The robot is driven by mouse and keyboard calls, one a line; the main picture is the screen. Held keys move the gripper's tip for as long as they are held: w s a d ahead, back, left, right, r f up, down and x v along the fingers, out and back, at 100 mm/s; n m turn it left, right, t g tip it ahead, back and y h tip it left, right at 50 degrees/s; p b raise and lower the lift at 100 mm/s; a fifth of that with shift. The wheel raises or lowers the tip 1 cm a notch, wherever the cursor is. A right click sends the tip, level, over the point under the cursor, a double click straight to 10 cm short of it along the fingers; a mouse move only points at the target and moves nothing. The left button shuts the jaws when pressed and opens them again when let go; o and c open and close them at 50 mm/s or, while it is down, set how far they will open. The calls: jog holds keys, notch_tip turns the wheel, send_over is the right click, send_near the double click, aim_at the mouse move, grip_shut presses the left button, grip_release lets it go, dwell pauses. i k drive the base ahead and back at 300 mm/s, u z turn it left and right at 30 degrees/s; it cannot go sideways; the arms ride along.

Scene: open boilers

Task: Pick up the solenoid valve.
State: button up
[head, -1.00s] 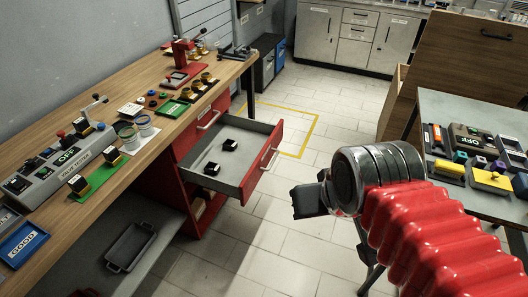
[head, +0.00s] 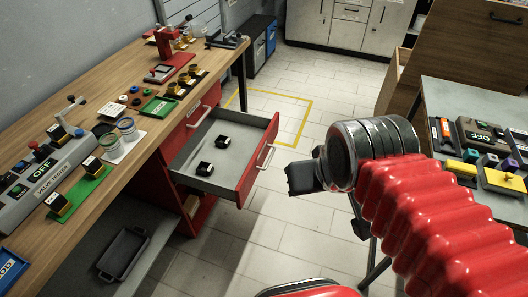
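Several small valve-like parts with yellow-brass bodies and black, white-labelled tops stand on the left bench. Two are at the green mat, a near one (head: 58,205) and a far one (head: 93,168). Another (head: 57,133) is on the grey valve tester (head: 42,190). Two black blocks with white labels, a far one (head: 222,142) and a near one (head: 204,168), lie in the open red drawer (head: 257,168). I cannot tell which of these is the solenoid valve. My gripper (head: 302,178) hangs right of the drawer, apart from all of them; its finger gap is not visible.
The open drawer juts from under the wooden bench (head: 130,70). A dark tray (head: 123,254) is on the lower shelf. A green tray (head: 158,106) and brass parts (head: 178,90) stand farther along the bench. A cluttered table (head: 450,92) is at right. Tiled floor between is clear.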

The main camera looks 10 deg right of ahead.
aim_at(58, 134)
jog(key=u, duration=0.95)
jog(key=k, duration=0.15)
jog(key=u, duration=0.8)
jog(key=i, duration=0.7)
jog(key=u, duration=0.35)
